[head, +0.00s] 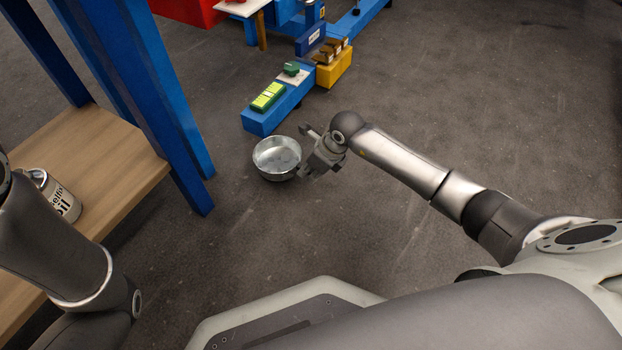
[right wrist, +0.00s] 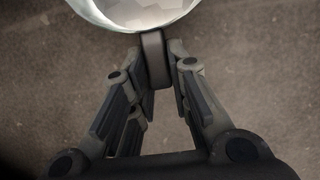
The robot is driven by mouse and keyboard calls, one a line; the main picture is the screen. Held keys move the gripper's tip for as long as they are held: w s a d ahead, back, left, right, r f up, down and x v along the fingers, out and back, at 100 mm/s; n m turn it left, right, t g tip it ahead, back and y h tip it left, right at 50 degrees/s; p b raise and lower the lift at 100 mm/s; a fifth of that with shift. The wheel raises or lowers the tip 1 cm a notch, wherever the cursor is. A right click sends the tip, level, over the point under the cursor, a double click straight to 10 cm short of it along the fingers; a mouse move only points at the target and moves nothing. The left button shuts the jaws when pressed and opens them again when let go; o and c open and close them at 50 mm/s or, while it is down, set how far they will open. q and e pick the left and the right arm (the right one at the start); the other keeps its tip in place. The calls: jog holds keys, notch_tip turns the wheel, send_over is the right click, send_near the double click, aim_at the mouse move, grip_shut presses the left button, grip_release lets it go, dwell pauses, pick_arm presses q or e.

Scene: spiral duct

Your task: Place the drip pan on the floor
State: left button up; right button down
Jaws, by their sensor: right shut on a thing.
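The drip pan (head: 277,158) is a round, shiny metal bowl left of the middle in the head view. It is over the grey floor just in front of a blue block; whether it touches the floor I cannot tell. My right gripper (head: 306,153) is at the pan's right side. In the right wrist view the pan (right wrist: 137,14) shows at the top edge, and my right gripper (right wrist: 159,78) is shut on a dark tab at its rim. My left arm shows at the left edge, but its gripper is out of view.
A blue block (head: 256,121) with green items on top and a yellow bin (head: 335,68) stand behind the pan. Blue posts (head: 186,130) and a wooden shelf (head: 115,165) with an oil can (head: 62,202) are at the left. The floor (head: 480,110) at the right is clear.

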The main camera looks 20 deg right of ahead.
notch_tip(320, 180, down, 4)
jog(key=shift+w+r+b, duration=0.15)
jog(key=shift+r+b, duration=0.05)
jog(key=shift+b, duration=0.9)
jog(key=shift+r, duration=0.1)
jog(key=c, duration=1.4)
grip_release()
jog(key=shift+o, duration=0.2)
jog(key=p+v, duration=0.8)
jog(key=v, duration=0.4)
jog(key=shift+p, duration=0.35)
